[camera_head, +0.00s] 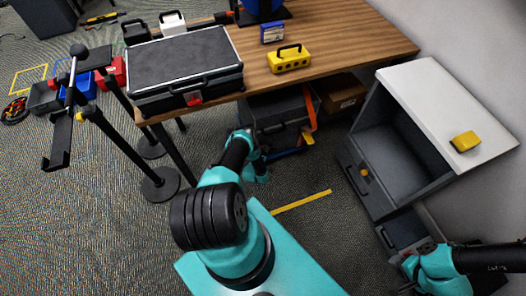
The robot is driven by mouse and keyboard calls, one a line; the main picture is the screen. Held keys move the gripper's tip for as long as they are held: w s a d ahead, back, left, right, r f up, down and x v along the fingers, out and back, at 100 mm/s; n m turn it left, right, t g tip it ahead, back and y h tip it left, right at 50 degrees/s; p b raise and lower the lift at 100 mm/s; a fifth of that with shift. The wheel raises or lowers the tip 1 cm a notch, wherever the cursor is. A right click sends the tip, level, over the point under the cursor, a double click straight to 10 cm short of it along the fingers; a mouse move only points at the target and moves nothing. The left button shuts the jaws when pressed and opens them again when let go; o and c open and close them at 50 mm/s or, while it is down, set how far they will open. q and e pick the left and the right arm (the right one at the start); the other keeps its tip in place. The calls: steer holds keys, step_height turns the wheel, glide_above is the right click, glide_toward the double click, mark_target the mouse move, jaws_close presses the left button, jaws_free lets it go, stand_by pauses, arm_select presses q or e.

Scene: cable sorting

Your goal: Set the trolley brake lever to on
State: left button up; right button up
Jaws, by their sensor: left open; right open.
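I cannot make out for certain which part is the brake lever. A grey cabinet (376,200) with an open front and a white top stands at the right; it may be the trolley. A small orange knob (365,173) shows on it. Under the table, an orange strip (309,106) stands beside a dark case (275,112). My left gripper (245,136) is beside the dark case, partly hidden by my own arm, open. My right gripper (408,266) is low at the right, by the cabinet's lower drawer, open, with its fingers hard to see.
A wooden table (340,40) bears a grey-topped case (185,70), a yellow block with a handle (289,59) and a blue box (272,33). Black posts (150,180) stand at left. A yellow piece (465,141) lies on the white top. Carpet at lower left is clear.

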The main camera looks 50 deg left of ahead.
arm_select(q)
steer(key=shift+w+a+f, duration=0.1)
steer(key=shift+w, duration=0.15)
jaws_close()
stand_by(0.5)
